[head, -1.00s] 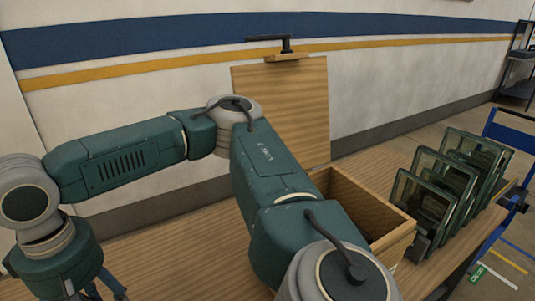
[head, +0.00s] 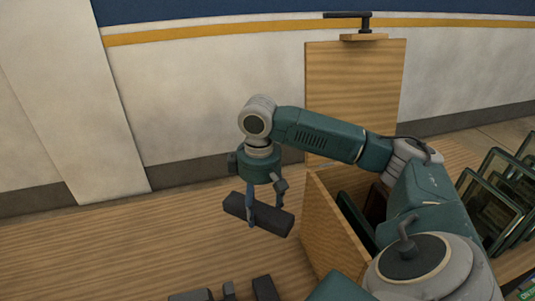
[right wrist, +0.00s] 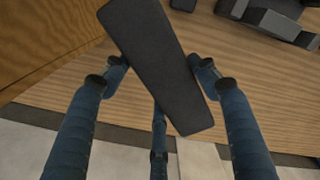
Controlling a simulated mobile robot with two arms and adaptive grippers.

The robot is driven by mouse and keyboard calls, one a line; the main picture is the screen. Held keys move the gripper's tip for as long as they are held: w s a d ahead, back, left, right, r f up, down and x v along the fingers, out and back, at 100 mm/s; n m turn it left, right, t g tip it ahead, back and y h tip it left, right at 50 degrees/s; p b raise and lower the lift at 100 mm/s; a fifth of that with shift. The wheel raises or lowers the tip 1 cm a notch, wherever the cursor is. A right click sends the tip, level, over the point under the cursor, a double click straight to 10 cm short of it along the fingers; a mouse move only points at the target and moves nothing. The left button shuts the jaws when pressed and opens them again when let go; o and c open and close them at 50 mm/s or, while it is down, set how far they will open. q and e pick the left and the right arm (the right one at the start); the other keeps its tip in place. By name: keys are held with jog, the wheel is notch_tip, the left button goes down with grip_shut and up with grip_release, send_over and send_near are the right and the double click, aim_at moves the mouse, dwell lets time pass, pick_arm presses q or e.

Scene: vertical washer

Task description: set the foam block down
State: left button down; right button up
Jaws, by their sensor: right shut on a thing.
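The foam block (head: 237,206) is a long dark grey bar in the head view, left of the wooden box. My right gripper (head: 262,209) points down and is shut on it, its blue fingers on either side of the bar. In the right wrist view the block (right wrist: 155,65) lies lengthwise between the fingers of the gripper (right wrist: 160,82), slightly tilted. It appears held over the wooden table (head: 130,250), but the gap beneath is hard to judge. My left gripper is not in view.
An open wooden box (head: 322,232) stands right of the gripper, with dark things inside and an upright board (head: 355,85) behind. Several dark pieces (head: 264,288) sit at the front edge. Framed glass panels (head: 490,212) stand at right. The table's left is clear.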

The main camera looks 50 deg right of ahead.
aim_at(262, 256)
notch_tip(262, 256, down, 20)
jog(key=p, duration=0.2)
jog(key=shift+d+p, duration=0.1)
jog(key=shift+p, duration=0.3)
jog(key=shift+f, duration=0.15)
jog(key=o, duration=0.9)
jog(key=shift+o, duration=0.2)
notch_tip(262, 256, up, 12)
jog(key=b, duration=0.2)
jog(key=shift+r, duration=0.2)
